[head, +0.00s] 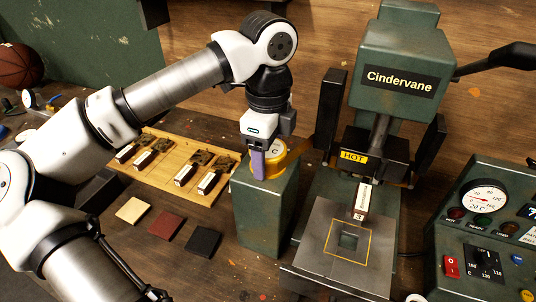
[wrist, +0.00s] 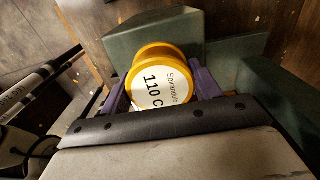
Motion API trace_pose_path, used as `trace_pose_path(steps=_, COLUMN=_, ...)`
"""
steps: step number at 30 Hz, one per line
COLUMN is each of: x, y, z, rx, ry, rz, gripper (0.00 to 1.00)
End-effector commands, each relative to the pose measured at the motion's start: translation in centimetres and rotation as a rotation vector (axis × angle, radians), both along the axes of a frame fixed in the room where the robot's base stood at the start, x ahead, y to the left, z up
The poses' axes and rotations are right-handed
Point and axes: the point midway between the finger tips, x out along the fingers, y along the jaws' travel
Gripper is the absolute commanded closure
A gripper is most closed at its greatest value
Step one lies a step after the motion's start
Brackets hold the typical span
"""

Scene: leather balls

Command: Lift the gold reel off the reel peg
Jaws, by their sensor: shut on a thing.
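The gold reel (head: 279,159) is at the top of a green block (head: 265,215) in the head view. In the wrist view the reel (wrist: 151,54) shows a white label reading "Spirandale 110 C". My gripper (head: 264,163) points down and is shut on the reel, with its purple fingers on either side. The wrist view shows both fingers against the reel's sides. The reel peg is hidden, so I cannot tell whether the reel is still around it.
The green Cindervane press (head: 405,65) stands just right, with a dark upright (head: 329,108) close to my gripper. A wooden tray (head: 150,178) with several stamps lies left. Three leather squares (head: 168,226) lie in front. A control box (head: 485,225) is far right.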

Motion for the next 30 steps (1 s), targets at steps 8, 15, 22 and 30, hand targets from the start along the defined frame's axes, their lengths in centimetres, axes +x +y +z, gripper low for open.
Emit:
trace_pose_path(steps=8, x=0.1, y=0.0, z=0.5, rx=0.0, ry=-0.002, rz=0.001, gripper=0.57)
trace_pose_path(steps=15, x=0.1, y=0.0, z=3.2, rx=0.002, ry=-0.005, rz=0.002, gripper=0.57)
trace_pose_path(steps=22, x=0.1, y=-0.1, z=8.6, rx=0.001, ry=-0.005, rz=0.003, gripper=0.57)
trace_pose_path(steps=30, x=0.0, y=-0.1, z=15.1, rx=0.001, ry=-0.004, rz=0.003, gripper=0.57)
